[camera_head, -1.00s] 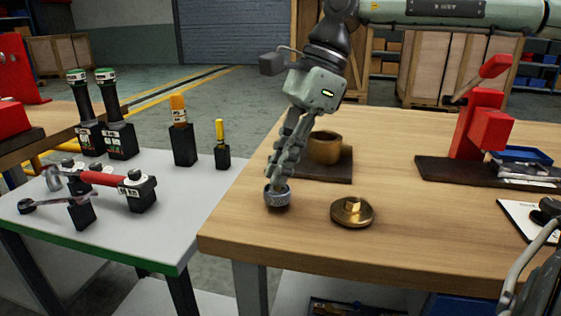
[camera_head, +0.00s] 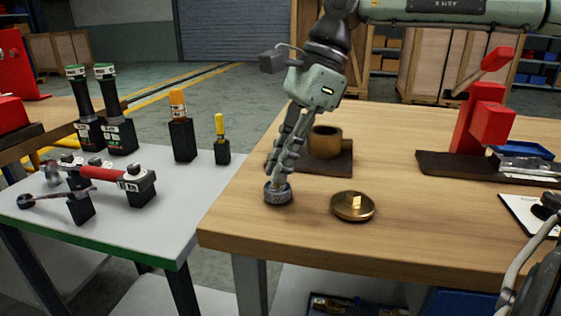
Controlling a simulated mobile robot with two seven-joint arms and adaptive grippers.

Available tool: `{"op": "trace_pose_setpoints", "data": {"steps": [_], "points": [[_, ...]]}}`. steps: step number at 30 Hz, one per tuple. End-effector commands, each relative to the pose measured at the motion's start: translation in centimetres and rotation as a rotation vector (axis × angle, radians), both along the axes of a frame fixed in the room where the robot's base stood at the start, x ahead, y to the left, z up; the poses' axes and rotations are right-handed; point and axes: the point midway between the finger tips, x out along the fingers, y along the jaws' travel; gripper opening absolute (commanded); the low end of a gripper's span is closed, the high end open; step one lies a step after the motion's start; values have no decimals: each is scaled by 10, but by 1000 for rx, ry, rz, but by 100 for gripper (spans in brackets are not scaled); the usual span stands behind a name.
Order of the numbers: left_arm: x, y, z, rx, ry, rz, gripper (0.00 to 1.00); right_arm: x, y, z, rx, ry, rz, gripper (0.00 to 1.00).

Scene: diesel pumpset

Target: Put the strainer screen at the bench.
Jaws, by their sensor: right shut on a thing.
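The strainer screen (camera_head: 278,193) is a small grey mesh cylinder near the left front part of the wooden bench (camera_head: 300,237). My right gripper (camera_head: 281,180) points down and is shut on the screen's upper part. The screen's lower edge is at or very close to the bench top; I cannot tell if it bears on it. My left gripper is not in view.
A brass cap (camera_head: 352,206) lies just right of the screen. A brass cup-like body (camera_head: 324,142) stands on a dark mat behind. A grey tool table (camera_head: 150,222) adjoins at left.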

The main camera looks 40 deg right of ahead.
Motion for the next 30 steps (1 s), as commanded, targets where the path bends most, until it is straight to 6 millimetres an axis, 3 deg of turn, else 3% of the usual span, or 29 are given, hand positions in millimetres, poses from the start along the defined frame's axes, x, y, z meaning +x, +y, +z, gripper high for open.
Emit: {"op": "trace_pose_setpoints", "data": {"steps": [18, 19, 24, 30], "points": [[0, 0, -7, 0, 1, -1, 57, 0, 0, -8, 0, 0, 0, 0], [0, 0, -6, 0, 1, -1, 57, 0, 0, -7, 0, 0, 0, 11], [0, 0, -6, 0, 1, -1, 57, 0, 0, -7, 0, 0, 0, 33], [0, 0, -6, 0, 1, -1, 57, 0, 0, -7, 0, 0, 0, 34]]}}
